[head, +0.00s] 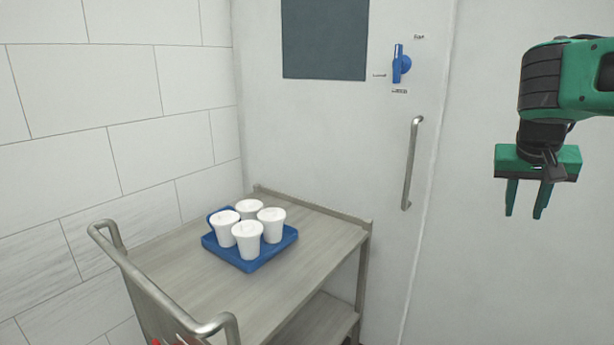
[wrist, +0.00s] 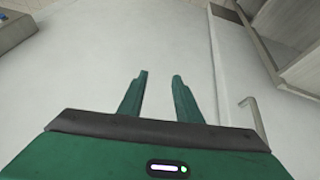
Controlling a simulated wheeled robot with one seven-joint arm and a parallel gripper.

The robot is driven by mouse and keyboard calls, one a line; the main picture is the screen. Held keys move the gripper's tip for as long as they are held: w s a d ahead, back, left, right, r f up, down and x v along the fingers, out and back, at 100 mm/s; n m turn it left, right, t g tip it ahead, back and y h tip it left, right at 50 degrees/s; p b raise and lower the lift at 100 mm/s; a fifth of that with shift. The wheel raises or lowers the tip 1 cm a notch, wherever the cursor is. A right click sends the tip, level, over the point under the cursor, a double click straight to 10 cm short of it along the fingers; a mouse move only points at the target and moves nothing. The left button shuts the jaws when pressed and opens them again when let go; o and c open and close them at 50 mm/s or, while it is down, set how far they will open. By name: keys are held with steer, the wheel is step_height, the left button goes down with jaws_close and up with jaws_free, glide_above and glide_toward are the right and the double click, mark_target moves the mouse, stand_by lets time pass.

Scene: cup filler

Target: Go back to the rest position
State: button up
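My gripper (head: 524,214) hangs at the right of the head view, pointing down, with its two green fingers apart and nothing between them. It is in front of the plain pale wall and apart from everything else. In the wrist view my gripper (wrist: 160,74) also shows its two fingers spread over a pale, bare surface.
A metal cart (head: 310,248) stands at the lower left with a blue tray (head: 250,265) on it. Several white cups (head: 247,238) stand on the tray. Behind is a door with a vertical handle (head: 411,165) and a blue knob (head: 400,65). Space around my gripper looks clear.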

steer(key=s+a+f+g+y, duration=0.2)
steer(key=s+f, duration=0.6)
steer(key=s, duration=0.5)
steer(key=s+a+f+g+y, duration=0.1)
steer(key=s+f+y, duration=0.1)
steer(key=s+f, duration=0.6)
steer(key=s, duration=0.5)
steer(key=shift+s+a+g, duration=0.25)
steer(key=shift+a+g, duration=0.15)
